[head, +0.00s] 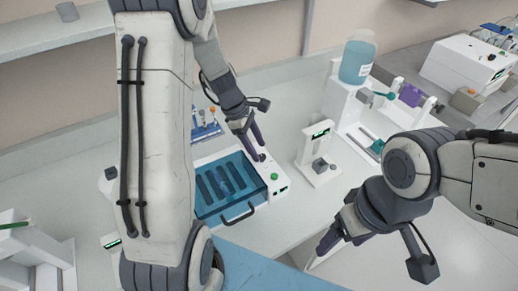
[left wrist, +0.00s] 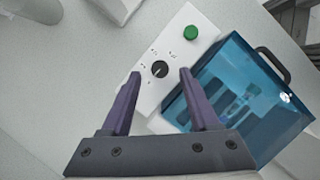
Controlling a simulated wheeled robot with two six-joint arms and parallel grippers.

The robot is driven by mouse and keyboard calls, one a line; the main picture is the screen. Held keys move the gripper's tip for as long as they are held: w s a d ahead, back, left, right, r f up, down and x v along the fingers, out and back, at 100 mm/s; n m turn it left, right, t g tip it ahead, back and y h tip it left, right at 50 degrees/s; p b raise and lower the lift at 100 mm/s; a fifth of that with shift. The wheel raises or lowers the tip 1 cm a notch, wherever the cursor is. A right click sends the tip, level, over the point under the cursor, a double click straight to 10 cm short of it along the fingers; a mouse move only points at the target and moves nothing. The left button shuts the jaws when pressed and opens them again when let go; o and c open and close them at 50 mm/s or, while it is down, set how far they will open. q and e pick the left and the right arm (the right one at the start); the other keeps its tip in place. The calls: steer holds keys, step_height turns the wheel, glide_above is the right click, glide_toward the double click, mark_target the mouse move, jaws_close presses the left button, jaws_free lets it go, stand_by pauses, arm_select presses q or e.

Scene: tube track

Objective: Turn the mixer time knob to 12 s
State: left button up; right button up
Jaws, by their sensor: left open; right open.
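The mixer (head: 275,186) is a white box with a clear blue lid (head: 213,172), standing on the bench in the middle of the head view. In the left wrist view its time knob (left wrist: 160,69) is a small black dial with tiny marks around it, too small to read. A green button (left wrist: 190,32) sits on the same panel. My left gripper (head: 259,153) is open above the panel, its purple fingers on either side of the knob in the left wrist view. Contact cannot be told. My right gripper (head: 328,243) is open and empty, low at the right, away from the mixer.
A small white device (head: 318,163) stands right of the mixer. Behind it is a white stand with a blue-liquid bottle (head: 357,62). A rack with colored items (head: 206,130) stands behind the mixer. The lid handle (head: 238,215) sticks out in front. Bare bench lies between mixer and small device.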

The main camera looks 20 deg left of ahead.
mark_target(262, 158)
arm_select(q)
steer(key=shift+x, duration=1.1)
steer(key=shift+c, duration=0.3)
jaws_close()
